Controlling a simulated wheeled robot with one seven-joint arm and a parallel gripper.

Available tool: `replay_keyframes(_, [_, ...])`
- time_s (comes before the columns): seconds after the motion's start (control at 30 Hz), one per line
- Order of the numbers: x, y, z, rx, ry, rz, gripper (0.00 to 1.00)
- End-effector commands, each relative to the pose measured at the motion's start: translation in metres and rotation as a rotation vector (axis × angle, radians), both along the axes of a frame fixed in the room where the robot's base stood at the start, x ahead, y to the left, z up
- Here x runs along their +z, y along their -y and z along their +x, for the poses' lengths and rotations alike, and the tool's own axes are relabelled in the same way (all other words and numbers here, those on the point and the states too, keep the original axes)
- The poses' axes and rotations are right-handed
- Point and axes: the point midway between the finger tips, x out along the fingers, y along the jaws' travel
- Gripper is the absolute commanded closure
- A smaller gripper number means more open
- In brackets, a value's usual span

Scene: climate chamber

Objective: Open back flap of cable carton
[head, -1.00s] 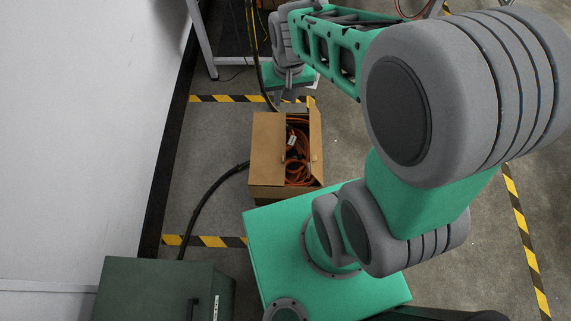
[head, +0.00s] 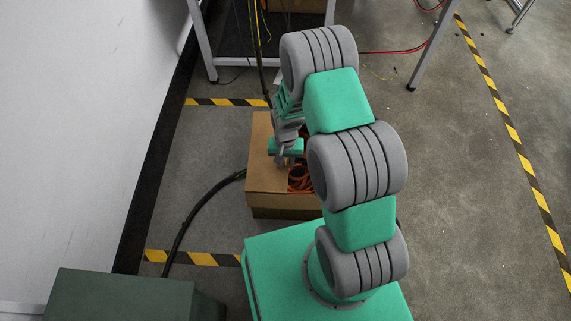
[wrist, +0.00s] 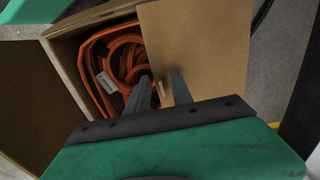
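The cable carton (head: 285,211) is a brown cardboard box on the floor in front of my base. A flat flap (head: 265,165) covers its left part in the head view. A brown flap also shows at upper right in the wrist view (wrist: 205,55). Coiled orange cable (wrist: 127,58) with a white label lies inside the open part. My gripper (head: 284,160) is over the carton. In the wrist view its two fingers (wrist: 160,82) are apart, with a small light-brown tab (wrist: 160,88) between them at the flap's edge. Contact cannot be told. My arm hides the carton's right side.
A dark green cabinet (head: 120,295) stands at lower left, near the white wall (head: 90,120). A black cable (head: 205,200) runs along the floor to the carton's left. A metal-legged table (head: 200,40) stands behind. Floor to the right is clear.

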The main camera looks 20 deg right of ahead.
Motion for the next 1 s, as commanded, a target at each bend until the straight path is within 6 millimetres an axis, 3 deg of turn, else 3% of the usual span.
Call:
replay_keyframes(0.2, [0.0001,0.0,0.0003,0.0,0.001,0.0,0.73])
replay_keyframes(0.53, [0.0003,0.0002,0.0002,0.0,0.001,0.0,1.0])
replay_keyframes(1.0, [0.0004,0.0002,0.0002,0.0,0.0,0.0,1.0])
